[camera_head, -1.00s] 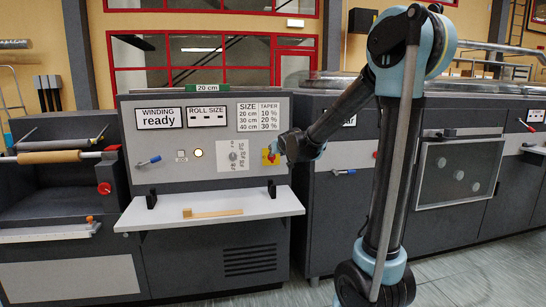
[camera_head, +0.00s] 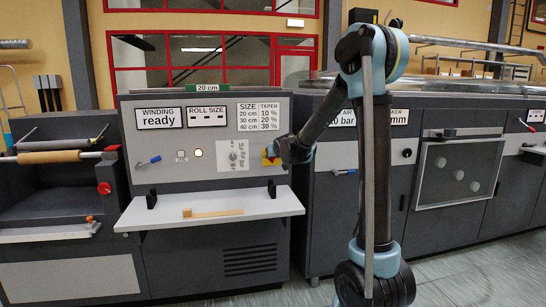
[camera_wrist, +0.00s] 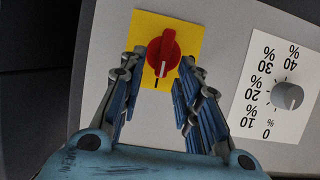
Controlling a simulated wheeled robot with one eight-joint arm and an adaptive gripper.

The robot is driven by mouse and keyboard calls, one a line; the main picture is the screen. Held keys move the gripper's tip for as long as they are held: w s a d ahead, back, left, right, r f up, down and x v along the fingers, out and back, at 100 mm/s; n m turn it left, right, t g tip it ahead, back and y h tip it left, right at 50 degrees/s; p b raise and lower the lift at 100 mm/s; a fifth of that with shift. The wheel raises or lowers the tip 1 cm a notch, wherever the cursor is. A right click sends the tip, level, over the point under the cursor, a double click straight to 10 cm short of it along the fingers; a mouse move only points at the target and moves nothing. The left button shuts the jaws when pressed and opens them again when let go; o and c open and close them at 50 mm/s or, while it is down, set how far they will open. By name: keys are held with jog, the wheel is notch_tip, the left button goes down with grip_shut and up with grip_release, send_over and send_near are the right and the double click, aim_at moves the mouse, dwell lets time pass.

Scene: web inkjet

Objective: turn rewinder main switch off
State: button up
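The rewinder's main switch is a red rotary knob (camera_wrist: 164,50) on a yellow plate (camera_wrist: 189,36) in the wrist view. Its white mark points down in that picture, with a slight tilt. My gripper (camera_wrist: 156,72) is open, with one blue-grey finger on each side of the knob's lower part. Gaps show between the fingertips and the knob, and nothing is held. In the head view, my gripper (camera_head: 284,151) is at the right end of the rewinder panel (camera_head: 214,166). It partly hides the yellow plate (camera_head: 267,160) and covers most of the knob.
A grey taper dial (camera_wrist: 288,95) with a percent scale sits right of the switch in the wrist view. Below the panel, a white shelf (camera_head: 240,203) carries a wooden piece (camera_head: 213,213) and two black brackets. A blue-handled lever (camera_head: 148,161) is on the panel's left.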

jog(key=shift+c, duration=0.2)
grip_shut()
jog(key=shift+a, duration=0.1)
jog(key=shift+s+a+f+n+t+h, duration=0.2)
jog(key=shift+a+f+n+t+h, duration=0.55)
jog(key=shift+n, duration=1.5)
jog(key=shift+s+a+f+n+t+h, duration=0.25)
jog(key=shift+n+t+h, duration=0.8)
jog(key=shift+n, duration=1.15)
jog(key=shift+s+a+f+n+t+h, duration=0.1)
jog(key=shift+a+f+n+t+h, duration=0.6)
jog(key=shift+n, duration=1.55)
jog(key=shift+d+r, duration=0.1)
jog(key=shift+d, duration=0.1)
